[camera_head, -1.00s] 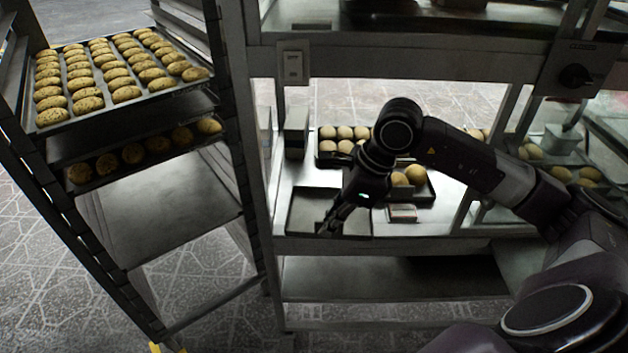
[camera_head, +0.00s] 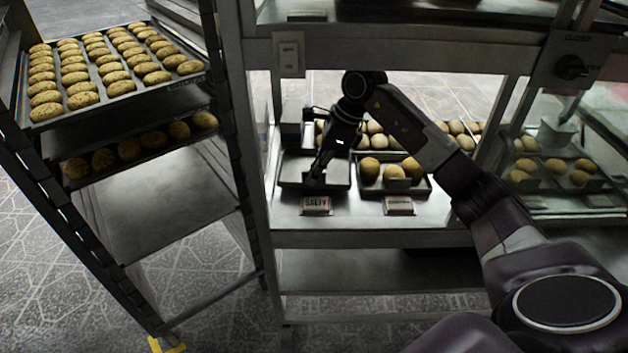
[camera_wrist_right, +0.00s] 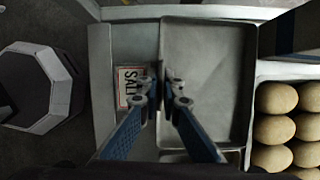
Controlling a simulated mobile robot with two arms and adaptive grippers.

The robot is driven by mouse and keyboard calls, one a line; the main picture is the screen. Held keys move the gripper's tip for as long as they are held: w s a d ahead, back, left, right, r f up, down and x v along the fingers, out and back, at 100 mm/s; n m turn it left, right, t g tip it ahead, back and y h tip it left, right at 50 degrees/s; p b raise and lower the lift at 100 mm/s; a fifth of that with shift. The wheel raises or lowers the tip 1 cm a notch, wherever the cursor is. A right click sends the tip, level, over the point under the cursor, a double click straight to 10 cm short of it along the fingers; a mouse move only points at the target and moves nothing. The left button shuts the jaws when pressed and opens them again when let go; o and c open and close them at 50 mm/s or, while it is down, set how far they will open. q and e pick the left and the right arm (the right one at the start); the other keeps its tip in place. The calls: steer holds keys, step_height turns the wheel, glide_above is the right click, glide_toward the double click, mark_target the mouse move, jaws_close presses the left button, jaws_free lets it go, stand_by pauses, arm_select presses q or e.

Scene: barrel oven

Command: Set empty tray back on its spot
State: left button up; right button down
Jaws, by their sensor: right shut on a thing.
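The empty dark tray (camera_head: 294,170) lies on the display shelf behind the card reading SALTY (camera_head: 316,206). My right gripper (camera_head: 318,172) is shut on the tray, reaching down over it. In the right wrist view the tray (camera_wrist_right: 215,85) is bare and grey, and my right gripper (camera_wrist_right: 165,88) grips its left rim, beside the SALTY card (camera_wrist_right: 131,88). Whether the tray rests fully flat on the shelf I cannot tell. My left gripper is not in view.
A tray of round buns (camera_head: 395,172) stands just right of the empty tray, with its own card (camera_head: 399,206) in front. More buns (camera_head: 458,130) lie behind. A rack (camera_head: 228,130) with trays of oval cookies (camera_head: 120,75) stands at left. The upper shelf edge (camera_head: 400,52) is above my arm.

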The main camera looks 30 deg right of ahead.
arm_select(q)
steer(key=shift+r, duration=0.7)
arm_select(e)
steer(key=shift+f, duration=0.95)
steer(key=c, duration=2.1)
jaws_free()
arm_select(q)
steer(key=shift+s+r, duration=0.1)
arm_select(e)
steer(key=p+v, duration=0.1)
steer(key=v, duration=0.6)
steer(key=shift+d+r, duration=0.15)
steer(key=shift+r, duration=0.1)
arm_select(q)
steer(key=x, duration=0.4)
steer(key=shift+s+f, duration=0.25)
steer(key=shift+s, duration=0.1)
